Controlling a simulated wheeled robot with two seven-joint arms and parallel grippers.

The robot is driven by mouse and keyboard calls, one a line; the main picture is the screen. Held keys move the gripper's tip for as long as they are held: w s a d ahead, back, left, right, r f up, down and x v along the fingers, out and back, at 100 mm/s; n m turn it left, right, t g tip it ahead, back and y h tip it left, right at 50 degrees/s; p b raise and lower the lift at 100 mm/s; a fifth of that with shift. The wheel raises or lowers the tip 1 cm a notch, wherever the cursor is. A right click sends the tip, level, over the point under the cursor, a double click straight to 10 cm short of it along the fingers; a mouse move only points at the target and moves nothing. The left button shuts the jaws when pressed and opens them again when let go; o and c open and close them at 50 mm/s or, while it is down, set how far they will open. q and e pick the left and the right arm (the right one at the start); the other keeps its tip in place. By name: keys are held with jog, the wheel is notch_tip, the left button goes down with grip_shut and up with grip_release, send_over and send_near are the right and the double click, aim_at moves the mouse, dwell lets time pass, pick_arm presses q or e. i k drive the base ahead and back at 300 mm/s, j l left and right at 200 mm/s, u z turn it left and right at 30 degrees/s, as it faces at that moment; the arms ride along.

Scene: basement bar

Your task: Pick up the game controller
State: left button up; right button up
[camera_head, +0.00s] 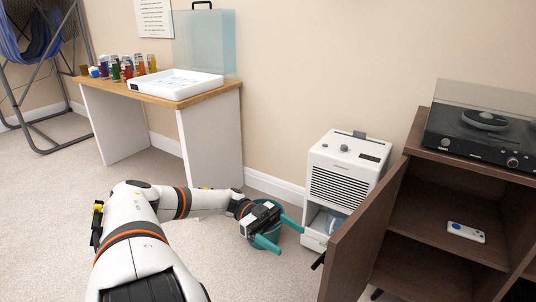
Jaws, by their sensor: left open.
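A small white device with a blue pad and coloured marks (466,232), which looks like the game controller, lies on a shelf inside the dark brown cabinet (408,166) at the right. My left gripper (281,234) has teal fingers spread apart. It is empty, low over the floor in the middle of the view. It is well to the left of the controller, with the cabinet's open door (368,232) between them. My right gripper is not in view.
A white dehumidifier-like unit (345,160) stands by the wall, left of the cabinet. A turntable (480,130) sits on the cabinet top. A wooden-topped desk (213,92) holds a white tray and several small coloured containers. A teal round object shows partly behind my left gripper.

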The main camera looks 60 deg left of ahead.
aim_at(461, 230)
jog(key=k+j, duration=0.1)
jog(key=j, duration=0.4)
jog(key=k+j, duration=0.1)
jog(key=j, duration=0.4)
jog(key=k+j, duration=0.1)
jog(key=j, duration=0.4)
